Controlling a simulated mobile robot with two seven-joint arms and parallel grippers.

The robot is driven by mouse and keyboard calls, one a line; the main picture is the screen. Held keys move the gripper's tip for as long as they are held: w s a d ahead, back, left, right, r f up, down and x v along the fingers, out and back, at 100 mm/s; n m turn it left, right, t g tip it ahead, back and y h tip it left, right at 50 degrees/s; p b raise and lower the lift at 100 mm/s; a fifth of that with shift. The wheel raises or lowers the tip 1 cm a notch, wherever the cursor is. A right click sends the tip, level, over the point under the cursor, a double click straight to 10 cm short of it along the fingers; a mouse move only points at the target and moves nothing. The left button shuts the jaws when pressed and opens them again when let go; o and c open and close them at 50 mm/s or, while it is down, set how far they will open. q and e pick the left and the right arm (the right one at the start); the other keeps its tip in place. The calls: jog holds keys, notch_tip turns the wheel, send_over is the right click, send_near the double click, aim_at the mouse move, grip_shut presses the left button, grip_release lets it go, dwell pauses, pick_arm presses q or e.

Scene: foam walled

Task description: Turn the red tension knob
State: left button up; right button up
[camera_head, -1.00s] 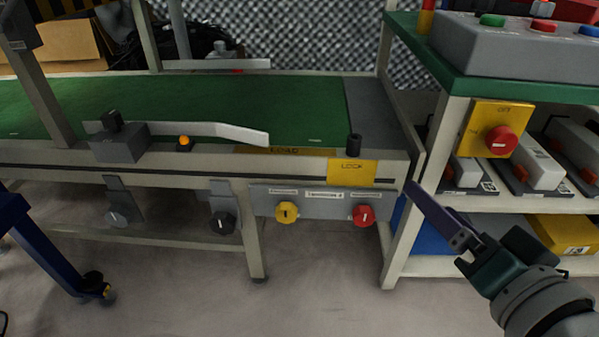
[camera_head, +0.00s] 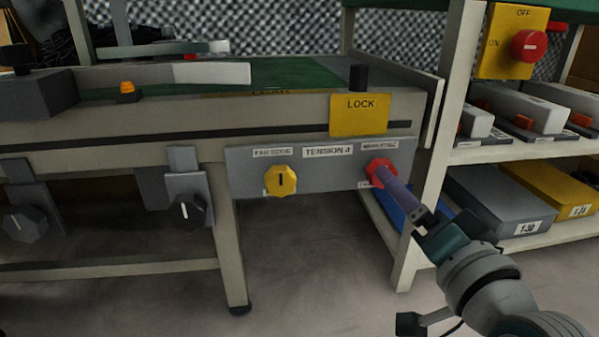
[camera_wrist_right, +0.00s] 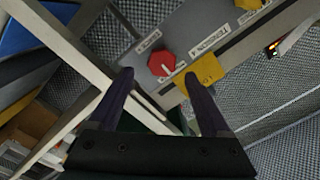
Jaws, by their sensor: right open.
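The red tension knob (camera_head: 380,171) sits at the right end of a grey panel (camera_head: 310,180) on the conveyor's front, partly covered by my right gripper in the head view. My right gripper (camera_head: 388,180) comes from the lower right, its fingers pointing at the knob. In the right wrist view the gripper (camera_wrist_right: 160,85) is open, and the red knob (camera_wrist_right: 162,63) with its white mark shows between and beyond the two fingertips. I cannot tell whether a finger touches it. A yellow knob (camera_head: 281,180) is at the panel's left. My left gripper is not in view.
A yellow LOCK plate (camera_head: 359,115) and a black peg (camera_head: 358,77) are above the panel. Black knobs (camera_head: 186,212) are further left. A shelf with boxes (camera_head: 499,205) and a red OFF/ON switch (camera_head: 529,46) stands at right. The floor below is clear.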

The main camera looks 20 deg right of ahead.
jog(key=w, duration=0.1)
jog(key=w+b, duration=0.1)
jog(key=w, duration=0.2)
jog(key=shift+w+d+b, duration=0.1)
jog(key=shift+d+b, duration=0.2)
jog(key=shift+b, duration=0.1)
jog(key=shift+a, duration=0.1)
jog(key=c, duration=0.4)
grip_shut()
